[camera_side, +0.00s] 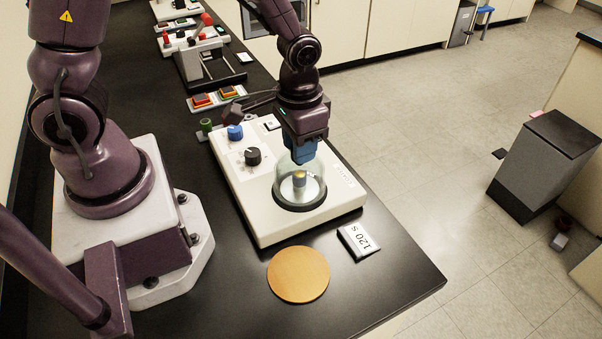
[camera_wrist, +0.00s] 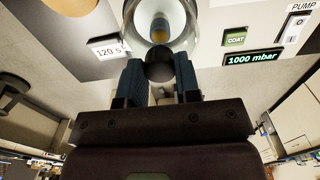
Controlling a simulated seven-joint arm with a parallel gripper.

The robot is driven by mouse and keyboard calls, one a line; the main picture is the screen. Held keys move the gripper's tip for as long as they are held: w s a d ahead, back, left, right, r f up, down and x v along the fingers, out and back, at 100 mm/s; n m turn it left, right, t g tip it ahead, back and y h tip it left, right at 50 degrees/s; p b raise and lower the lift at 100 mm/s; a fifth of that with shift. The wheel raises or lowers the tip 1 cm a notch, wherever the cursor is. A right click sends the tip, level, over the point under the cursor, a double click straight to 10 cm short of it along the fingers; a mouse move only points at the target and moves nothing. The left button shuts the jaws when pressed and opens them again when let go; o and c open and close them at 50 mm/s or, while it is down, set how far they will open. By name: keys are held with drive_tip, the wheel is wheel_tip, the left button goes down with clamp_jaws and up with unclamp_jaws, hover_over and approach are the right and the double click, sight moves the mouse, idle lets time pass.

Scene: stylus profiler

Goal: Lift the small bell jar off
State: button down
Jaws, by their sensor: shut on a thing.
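The small bell jar (camera_side: 287,172) is a clear glass dome on the round dark-rimmed seat (camera_side: 302,207) of a white instrument (camera_side: 254,190). A small yellowish-grey piece (camera_side: 299,180) stands under the glass. In the wrist view the jar (camera_wrist: 183,12) shows at the top, with its dark round knob (camera_wrist: 159,66) between the blue fingers. My gripper (camera_side: 301,157) is above the jar and shut on its knob. In the side view the fingers cover the knob. I cannot tell whether the jar's rim touches the seat.
A round wooden disc (camera_side: 298,274) lies on the black bench in front of the instrument. A "120 s" timer (camera_side: 359,241) lies to its right. The instrument has a black knob (camera_side: 252,156) and a blue knob (camera_side: 235,132). The wrist view shows a display reading "1000 mbar" (camera_wrist: 253,58).

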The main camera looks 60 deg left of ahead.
drive_tip(key=shift+r, duration=0.1)
drive_tip(key=shift+r, duration=1.1)
drive_tip(key=shift+r, duration=0.1)
drive_tip(key=shift+r, duration=2.45)
